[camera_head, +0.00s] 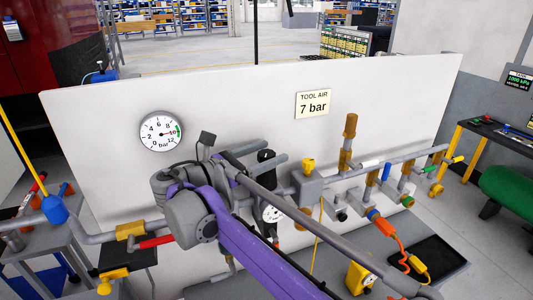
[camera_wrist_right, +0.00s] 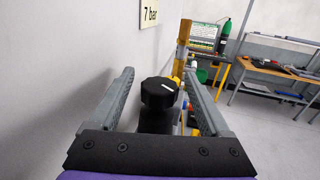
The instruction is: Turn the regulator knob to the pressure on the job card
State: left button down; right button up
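The job card (camera_head: 313,104) on the white panel reads "TOOL AIR 7 bar"; its lower edge also shows in the right wrist view (camera_wrist_right: 149,13). The black regulator knob (camera_wrist_right: 158,91) has a white mark line on top and stands between the fingers of my right gripper (camera_wrist_right: 163,97). The fingers are open, with a gap on each side of the knob. In the head view, my right gripper (camera_head: 256,157) reaches the knob (camera_head: 266,155) from the left. My left gripper is not in view.
A large bar gauge (camera_head: 161,131) hangs on the panel; its needle is too small to read exactly. Grey pipework with a yellow-capped block (camera_head: 308,167) and several valves runs right of the knob. A red-handled valve (camera_head: 152,242) is at lower left.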

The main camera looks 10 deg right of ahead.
jog(key=shift+a, duration=0.15)
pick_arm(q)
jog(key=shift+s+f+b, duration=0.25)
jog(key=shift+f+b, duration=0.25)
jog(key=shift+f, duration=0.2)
pick_arm(e)
jog(key=v, duration=1)
jog(key=shift+s+a, duration=0.25)
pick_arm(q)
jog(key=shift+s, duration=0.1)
pick_arm(e)
jog(key=shift+f, duration=0.1)
